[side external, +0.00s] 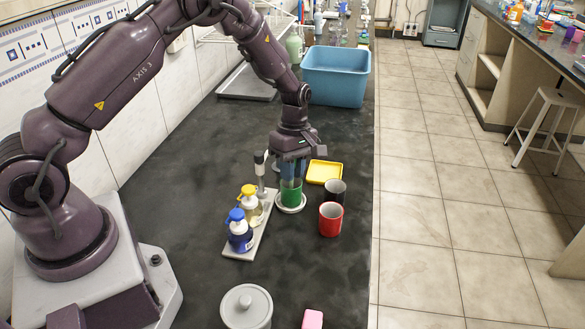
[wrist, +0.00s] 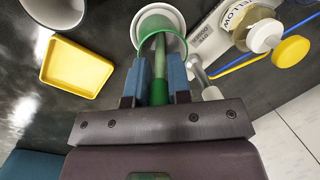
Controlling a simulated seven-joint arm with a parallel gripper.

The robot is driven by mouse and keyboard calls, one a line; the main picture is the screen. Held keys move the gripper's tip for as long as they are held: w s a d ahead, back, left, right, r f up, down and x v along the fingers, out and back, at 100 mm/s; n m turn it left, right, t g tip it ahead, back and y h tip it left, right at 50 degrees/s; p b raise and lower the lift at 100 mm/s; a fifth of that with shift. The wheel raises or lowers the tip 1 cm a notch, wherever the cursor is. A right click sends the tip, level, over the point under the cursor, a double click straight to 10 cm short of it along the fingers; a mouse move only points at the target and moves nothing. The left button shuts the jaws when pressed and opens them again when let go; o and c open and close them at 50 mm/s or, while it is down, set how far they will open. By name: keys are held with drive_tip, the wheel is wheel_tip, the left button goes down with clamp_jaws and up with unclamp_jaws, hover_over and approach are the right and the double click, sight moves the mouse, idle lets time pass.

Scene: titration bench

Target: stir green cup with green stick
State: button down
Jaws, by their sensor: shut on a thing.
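The green cup (side external: 291,192) stands on a white saucer (side external: 290,209) on the dark bench. Its rim (wrist: 184,45) shows at the top of the wrist view. My gripper (wrist: 159,75) points down right above the cup, its blue fingers shut on the green stick (wrist: 159,55). The stick runs from between the fingers into the cup's mouth; its lower end is hidden inside the cup. In the side view my gripper (side external: 293,166) is directly over the cup, and the stick is hard to make out there.
A bottle rack (side external: 238,246) with blue-capped (side external: 239,232) and yellow-capped (side external: 249,206) bottles stands close on the left. A yellow tray (side external: 324,172), black cup (side external: 334,191) and red cup (side external: 330,221) are close on the right. A blue bin (side external: 336,76) is behind.

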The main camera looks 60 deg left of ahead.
drive_tip(key=shift+w+a+r, duration=0.15)
drive_tip(key=shift+r, duration=0.85)
drive_tip(key=shift+w+a+r, duration=0.15)
drive_tip(key=shift+r, duration=0.9)
drive_tip(key=shift+w+a+r, duration=0.15)
drive_tip(key=shift+r, duration=1)
drive_tip(key=shift+r, duration=2.5)
